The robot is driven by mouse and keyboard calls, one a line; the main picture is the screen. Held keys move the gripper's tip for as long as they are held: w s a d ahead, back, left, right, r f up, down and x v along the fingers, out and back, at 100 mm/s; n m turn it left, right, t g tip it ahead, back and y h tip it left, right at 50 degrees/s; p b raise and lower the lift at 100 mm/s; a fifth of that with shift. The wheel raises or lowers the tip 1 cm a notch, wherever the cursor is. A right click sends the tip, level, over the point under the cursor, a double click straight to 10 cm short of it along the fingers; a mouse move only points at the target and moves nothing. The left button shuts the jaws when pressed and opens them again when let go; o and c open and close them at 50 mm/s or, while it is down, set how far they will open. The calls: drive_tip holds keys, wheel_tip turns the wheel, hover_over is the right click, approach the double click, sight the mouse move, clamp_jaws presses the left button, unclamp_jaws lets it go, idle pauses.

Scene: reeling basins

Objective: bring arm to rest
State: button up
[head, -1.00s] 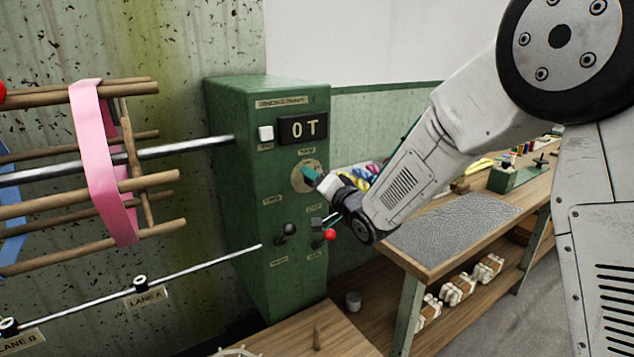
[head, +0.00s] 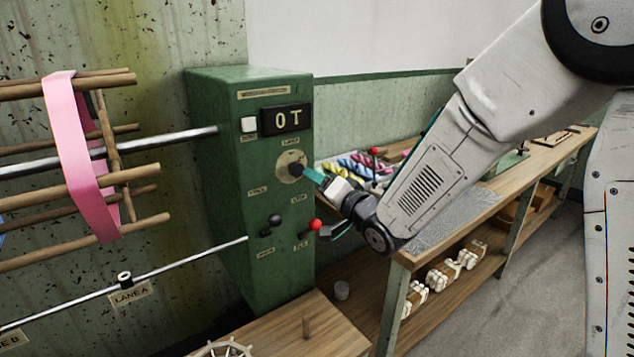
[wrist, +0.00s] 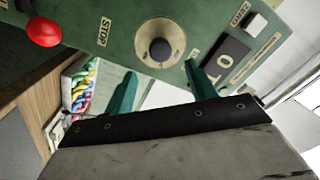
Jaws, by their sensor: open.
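My gripper (head: 326,205) is in front of the right side of the green control box (head: 215,180). In the wrist view, its two teal fingers (wrist: 160,95) are spread apart with nothing between them. A dark round knob (wrist: 160,49) on a pale dial lies just beyond the fingers, apart from them as far as I can tell. In the head view the dial (head: 291,167) sits beside the upper finger. My arm reaches in from the right.
A pink band (head: 75,150) hangs on the wooden reel at left. A workbench (head: 480,222) stands behind my arm.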

wheel_tip(320, 180, down, 7)
drive_tip(key=d+n+g+h, duration=0.1)
drive_tip(key=d+g+h, duration=0.1)
drive_tip(key=h, duration=0.1)
drive_tip(key=s+d+f+n+g+h, duration=0.2)
drive_tip(key=s+d+f+g+h, duration=0.25)
drive_tip(key=s+d, duration=0.3)
drive_tip(key=s+d+r+g+h, duration=0.1)
drive_tip(key=s+d+r, duration=0.3)
drive_tip(key=s, duration=0.6)
drive_tip(key=s+d+r+g+h, duration=0.1)
drive_tip(key=s+d+r+g, duration=0.2)
drive_tip(key=s, duration=0.8)
drive_tip(key=s+d+r+g+h, duration=0.1)
drive_tip(key=s+d+r+g, duration=0.2)
drive_tip(key=s+d+r, duration=0.3)
drive_tip(key=s+d, duration=0.1)
drive_tip(key=s, duration=0.3)
drive_tip(key=shift+s, duration=0.2)
